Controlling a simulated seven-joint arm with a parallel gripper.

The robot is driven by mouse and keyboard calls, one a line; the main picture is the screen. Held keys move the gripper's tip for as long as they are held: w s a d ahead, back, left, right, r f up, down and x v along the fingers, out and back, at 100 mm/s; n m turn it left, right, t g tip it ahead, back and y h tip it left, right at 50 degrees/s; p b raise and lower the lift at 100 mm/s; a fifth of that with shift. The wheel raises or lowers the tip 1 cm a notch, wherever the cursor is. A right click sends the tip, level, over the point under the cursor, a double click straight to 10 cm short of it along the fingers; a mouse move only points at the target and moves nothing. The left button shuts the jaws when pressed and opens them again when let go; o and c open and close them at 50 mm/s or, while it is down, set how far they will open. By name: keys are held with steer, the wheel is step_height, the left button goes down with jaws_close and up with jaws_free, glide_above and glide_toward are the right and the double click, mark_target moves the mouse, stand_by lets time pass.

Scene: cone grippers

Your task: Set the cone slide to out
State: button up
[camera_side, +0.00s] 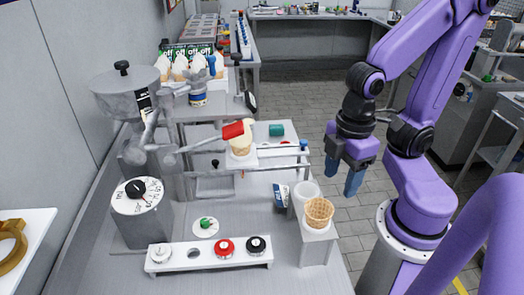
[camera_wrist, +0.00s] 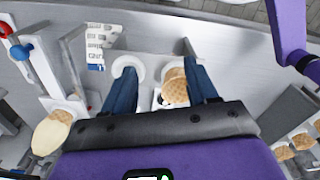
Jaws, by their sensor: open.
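In the side view, a pale cone (camera_side: 240,146) stands upright in a white holder on a rail assembly at mid-bench. A blue knob (camera_side: 304,146) sits at the assembly's right end; I take this for the cone slide, but its set position is unclear. A red cylinder (camera_side: 233,130) overlaps the cone's top. In the wrist view, a blue ball knob (camera_wrist: 20,52) and a tilted-looking pale cone (camera_wrist: 50,135) are at the left. My gripper (camera_side: 343,178) is open and empty, right of the slide and above the bench's right edge. Its fingers also show in the wrist view (camera_wrist: 162,75).
A waffle cone (camera_side: 319,211) sits in a white stand below my gripper, beside a white cup (camera_side: 307,190). A button strip (camera_side: 210,254) with red and black knobs is in front. A dial machine (camera_side: 141,208) stands left.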

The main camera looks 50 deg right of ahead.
steer(key=w+d+r+m+g+h, duration=0.1)
steer(key=w+d+r+m+g, duration=0.25)
steer(key=w, duration=0.65)
steer(key=w+d+r+m, duration=0.3)
steer(key=w+r+m, duration=0.25)
steer(key=w, duration=0.45)
steer(key=m+g, duration=0.1)
steer(key=m, duration=0.3)
glide_toward(303, 141)
steer(key=shift+y, duration=0.3)
steer(key=x, duration=0.8)
steer(key=shift+d, duration=0.35)
